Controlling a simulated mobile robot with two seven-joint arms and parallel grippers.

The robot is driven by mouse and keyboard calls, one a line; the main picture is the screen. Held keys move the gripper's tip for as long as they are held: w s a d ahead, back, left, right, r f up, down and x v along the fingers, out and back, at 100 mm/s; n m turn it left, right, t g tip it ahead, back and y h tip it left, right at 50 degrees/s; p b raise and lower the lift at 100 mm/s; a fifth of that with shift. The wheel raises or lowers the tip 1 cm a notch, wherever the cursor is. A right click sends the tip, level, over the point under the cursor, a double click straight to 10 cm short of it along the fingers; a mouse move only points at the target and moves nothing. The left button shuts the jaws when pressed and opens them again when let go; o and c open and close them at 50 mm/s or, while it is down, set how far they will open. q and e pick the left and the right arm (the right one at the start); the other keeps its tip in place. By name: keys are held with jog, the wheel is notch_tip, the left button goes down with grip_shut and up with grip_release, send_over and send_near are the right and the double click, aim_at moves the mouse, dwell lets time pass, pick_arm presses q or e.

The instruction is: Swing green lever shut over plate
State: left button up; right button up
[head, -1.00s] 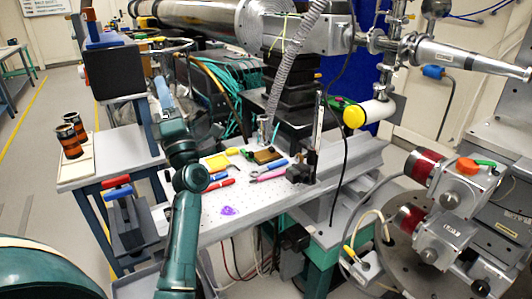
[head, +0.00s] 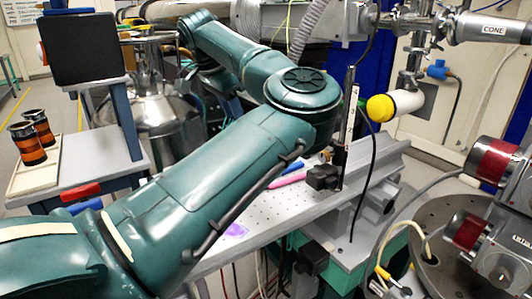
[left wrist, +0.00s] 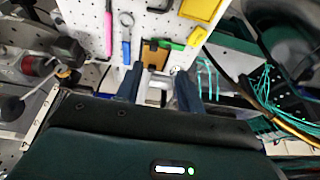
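In the left wrist view my left gripper (left wrist: 159,90) is open, its two dark fingers spread apart with pale metal parts showing between and beyond them. A brown plate (left wrist: 152,54) lies just beyond the fingertips, with a green lever-like piece (left wrist: 173,46) at its right side. The gap between fingers and plate is hard to judge. In the head view my left arm covers the plate, the lever and the left gripper. My right gripper is in neither view.
The white perforated board (left wrist: 155,22) carries a pink tool (left wrist: 109,35), a blue tool (left wrist: 126,50) and yellow pieces (left wrist: 200,9). Teal cables (left wrist: 268,85) hang at right. In the head view a black post (head: 346,135) and a yellow-capped cylinder (head: 394,105) stand right of my arm.

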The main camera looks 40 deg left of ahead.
pick_arm(q)
jog(key=x, duration=0.4)
jog(key=d+b+x, duration=0.1)
jog(key=x, duration=0.3)
jog(key=w+x, duration=0.1)
jog(key=x, duration=0.4)
jog(key=shift+d+r, duration=0.2)
jog(key=shift+r, duration=0.1)
grip_shut()
